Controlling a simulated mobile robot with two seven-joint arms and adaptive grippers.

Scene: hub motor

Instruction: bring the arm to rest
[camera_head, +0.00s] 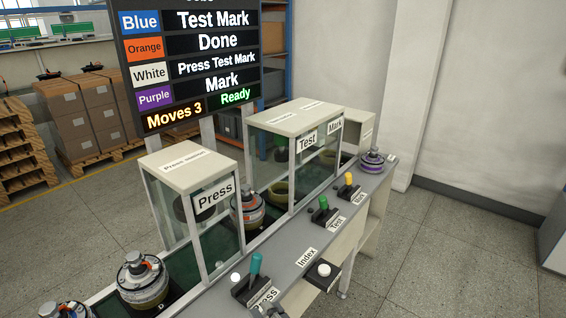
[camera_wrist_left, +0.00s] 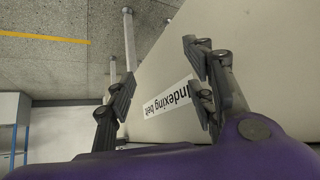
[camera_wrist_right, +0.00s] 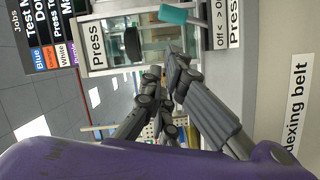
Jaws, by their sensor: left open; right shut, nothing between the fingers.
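My right gripper (camera_wrist_right: 166,72) is shut with nothing between its fingers. It is in front of the press station (camera_wrist_right: 120,40), near the teal press lever (camera_wrist_right: 182,14), which appears beyond the fingertips. In the head view a small dark part of it (camera_head: 274,309) shows at the bottom edge, by the Press label and below the teal lever (camera_head: 256,264). My left gripper (camera_wrist_left: 160,75) is open and empty, its fingers apart beside the white side panel marked Indexing belt (camera_wrist_left: 168,95). The left gripper does not show in the head view.
The console (camera_head: 300,240) carries a white index button (camera_head: 323,270), a green test lever (camera_head: 324,203) and a yellow mark lever (camera_head: 349,180). Hub motors (camera_head: 143,283) stand along the green belt. A job board (camera_head: 190,50) stands behind. Floor (camera_head: 450,240) at right is clear.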

